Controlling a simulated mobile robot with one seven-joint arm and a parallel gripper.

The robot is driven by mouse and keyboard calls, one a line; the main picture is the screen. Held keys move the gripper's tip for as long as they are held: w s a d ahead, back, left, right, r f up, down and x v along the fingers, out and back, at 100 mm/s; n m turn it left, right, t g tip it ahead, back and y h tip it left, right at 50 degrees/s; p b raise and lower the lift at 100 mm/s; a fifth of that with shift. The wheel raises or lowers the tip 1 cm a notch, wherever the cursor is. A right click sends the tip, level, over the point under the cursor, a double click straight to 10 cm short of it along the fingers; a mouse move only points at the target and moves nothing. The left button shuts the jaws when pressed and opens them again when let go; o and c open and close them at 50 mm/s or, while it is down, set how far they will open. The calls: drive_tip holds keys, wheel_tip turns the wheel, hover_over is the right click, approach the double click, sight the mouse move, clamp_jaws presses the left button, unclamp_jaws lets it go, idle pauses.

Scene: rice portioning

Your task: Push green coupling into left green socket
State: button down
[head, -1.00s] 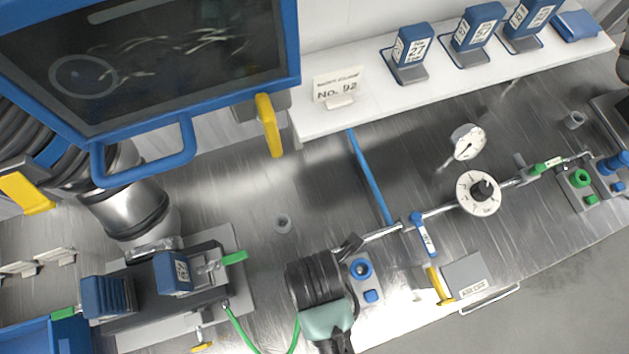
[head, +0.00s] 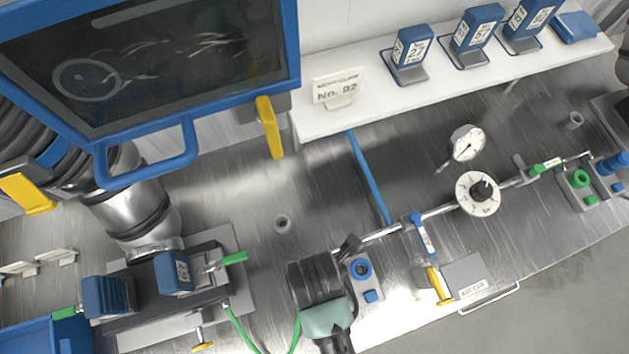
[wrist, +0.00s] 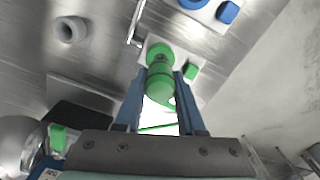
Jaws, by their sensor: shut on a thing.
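My gripper (wrist: 160,76) is shut on the green coupling (wrist: 160,88), which sits between its two blue fingers in the wrist view. The coupling's far end meets the left green socket (wrist: 158,50), a green ring on a pale block with a green button (wrist: 191,70). The coupling is lined up with the ring and appears to touch it; I cannot tell how deep it sits. In the head view my dark wrist hides the coupling, the socket and my fingertips. A green hose (head: 238,330) runs from the left toward my gripper.
A blue socket (head: 361,269) with a blue button (head: 372,296) is just right of my wrist. A metal pipe with a dial (head: 478,193) and a gauge (head: 467,143) runs farther right. Another green socket (head: 580,178) is at far right. A black fixture (head: 140,300) stands left.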

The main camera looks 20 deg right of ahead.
drive_tip(key=shift+f+b, duration=0.45)
drive_tip(key=shift+f, duration=1.4)
idle(1.3)
unclamp_jaws()
idle(0.5)
drive_tip(key=shift+r, duration=0.1)
wheel_tip(320, 180, up, 6)
drive_tip(key=p, duration=0.7)
idle(0.7)
